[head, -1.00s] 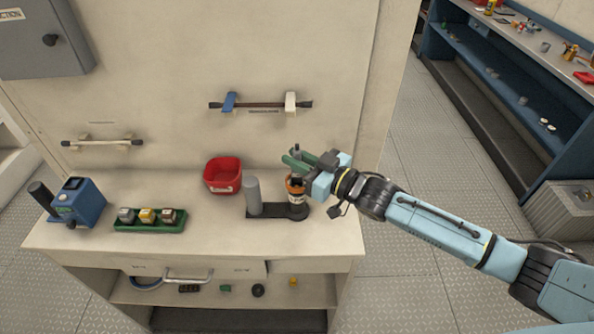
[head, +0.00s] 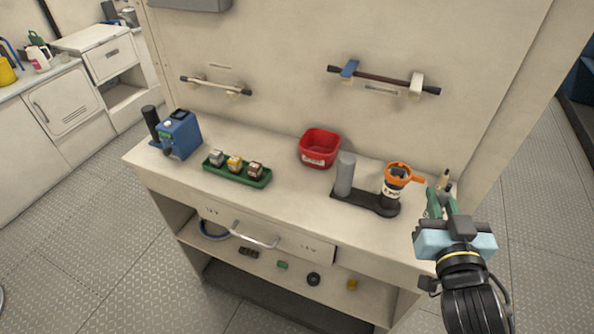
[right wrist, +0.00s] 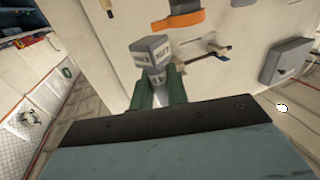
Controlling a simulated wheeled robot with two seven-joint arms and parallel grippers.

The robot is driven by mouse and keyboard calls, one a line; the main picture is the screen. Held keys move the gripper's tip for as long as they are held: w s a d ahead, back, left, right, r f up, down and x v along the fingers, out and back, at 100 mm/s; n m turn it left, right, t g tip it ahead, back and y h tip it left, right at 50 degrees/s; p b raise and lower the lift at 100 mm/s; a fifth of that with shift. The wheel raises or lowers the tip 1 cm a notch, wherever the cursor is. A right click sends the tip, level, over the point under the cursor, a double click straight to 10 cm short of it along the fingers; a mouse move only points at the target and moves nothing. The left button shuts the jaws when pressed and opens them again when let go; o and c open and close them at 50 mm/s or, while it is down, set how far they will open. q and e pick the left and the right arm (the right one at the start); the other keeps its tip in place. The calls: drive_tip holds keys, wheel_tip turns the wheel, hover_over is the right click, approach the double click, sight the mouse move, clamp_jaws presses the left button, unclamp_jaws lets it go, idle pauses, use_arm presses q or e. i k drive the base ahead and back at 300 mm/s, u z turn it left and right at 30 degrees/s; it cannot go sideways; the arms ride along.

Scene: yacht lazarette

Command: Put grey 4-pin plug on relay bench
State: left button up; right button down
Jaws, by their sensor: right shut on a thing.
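My right gripper (head: 440,203) is in the head view at the right end of the cream bench (head: 290,215), beside the orange-collared holder. In the right wrist view its green fingers (right wrist: 158,88) are shut on a grey block with pale lettered labels (right wrist: 150,52), which looks like the grey 4-pin plug. Its pins cannot be made out. In the head view the held thing is mostly hidden by the gripper. I cannot tell from any label which surface is the relay bench. My left gripper is not in view.
On the cream bench stand a blue device (head: 180,135), a green tray (head: 236,176) with grey, yellow and brown blocks, a red bin (head: 319,147), a grey post (head: 345,173) and the orange-collared holder (head: 397,180). The bench front is clear.

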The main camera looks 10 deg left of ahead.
sight(286, 192)
drive_tip(key=z, duration=3.35)
drive_tip(key=k, duration=1.9)
drive_tip(key=u, duration=2.25)
drive_tip(key=i, duration=0.5)
drive_tip(key=z, duration=0.1)
